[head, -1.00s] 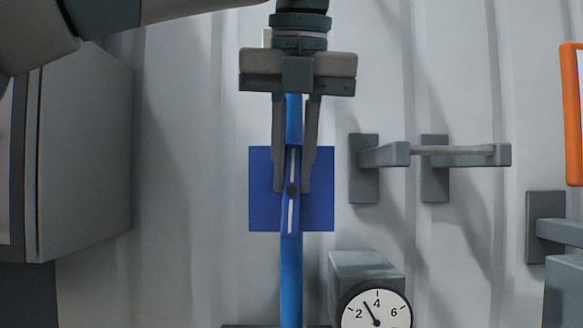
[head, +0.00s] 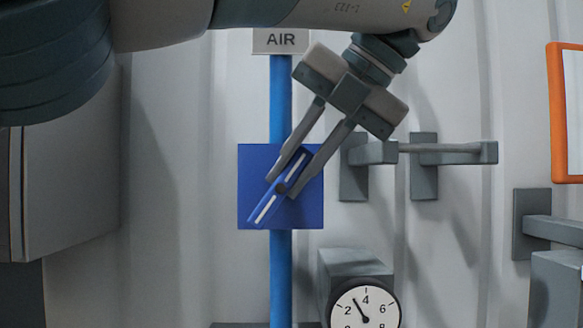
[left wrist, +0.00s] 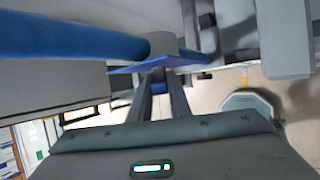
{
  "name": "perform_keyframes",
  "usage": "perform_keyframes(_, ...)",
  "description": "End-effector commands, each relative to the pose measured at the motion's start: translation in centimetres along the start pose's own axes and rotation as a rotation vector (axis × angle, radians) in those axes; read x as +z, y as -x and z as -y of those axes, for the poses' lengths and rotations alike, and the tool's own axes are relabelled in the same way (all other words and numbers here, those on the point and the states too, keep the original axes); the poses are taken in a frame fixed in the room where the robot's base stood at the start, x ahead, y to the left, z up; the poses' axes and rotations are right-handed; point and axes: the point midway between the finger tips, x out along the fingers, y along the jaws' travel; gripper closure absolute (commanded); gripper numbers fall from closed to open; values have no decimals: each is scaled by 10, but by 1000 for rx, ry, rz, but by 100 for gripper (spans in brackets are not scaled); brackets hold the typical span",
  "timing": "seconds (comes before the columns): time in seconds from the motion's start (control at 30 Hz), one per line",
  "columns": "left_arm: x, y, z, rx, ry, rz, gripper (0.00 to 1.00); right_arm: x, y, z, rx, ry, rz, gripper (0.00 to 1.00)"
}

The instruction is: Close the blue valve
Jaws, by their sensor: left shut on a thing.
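The blue valve has a square blue plate (head: 250,160) on a vertical blue pipe (head: 281,275) under an "AIR" sign. Its blue handle (head: 268,204) carries a white stripe and a dark centre pivot. The handle is tilted, upper end to the right, crossing the pipe at a slant. My left gripper (head: 283,188) is shut on the handle, one finger on each side, and is tilted with it. In the left wrist view the fingers (left wrist: 160,88) reach to the blue plate (left wrist: 150,65), and the blue pipe (left wrist: 70,42) runs off left. My right gripper is out of view.
A round gauge (head: 365,306) stands below right of the valve. Grey wall hooks with a bar (head: 440,148) are to the right. An orange frame (head: 557,110) is at the far right. A grey cabinet (head: 75,170) is at the left.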

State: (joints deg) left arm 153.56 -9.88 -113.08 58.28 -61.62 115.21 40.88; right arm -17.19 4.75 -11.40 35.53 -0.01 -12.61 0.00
Motion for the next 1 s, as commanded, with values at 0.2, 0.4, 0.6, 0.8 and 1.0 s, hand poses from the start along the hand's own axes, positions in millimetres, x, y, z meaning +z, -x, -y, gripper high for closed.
perform_keyframes(0.2, 0, 0, 0, 7, -4, 1, 100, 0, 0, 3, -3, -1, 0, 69)
perform_keyframes(0.4, 0, 0, 1, 6, -4, 1, 78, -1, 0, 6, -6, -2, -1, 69)
perform_keyframes(0.6, 0, 0, 0, 6, -3, 1, 64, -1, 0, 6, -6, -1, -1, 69)
perform_keyframes(0.8, 0, 0, 0, 6, -3, 0, 64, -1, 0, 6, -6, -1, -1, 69)
perform_keyframes(1.0, 0, 1, -6, 5, -5, 2, 64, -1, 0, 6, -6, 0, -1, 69)
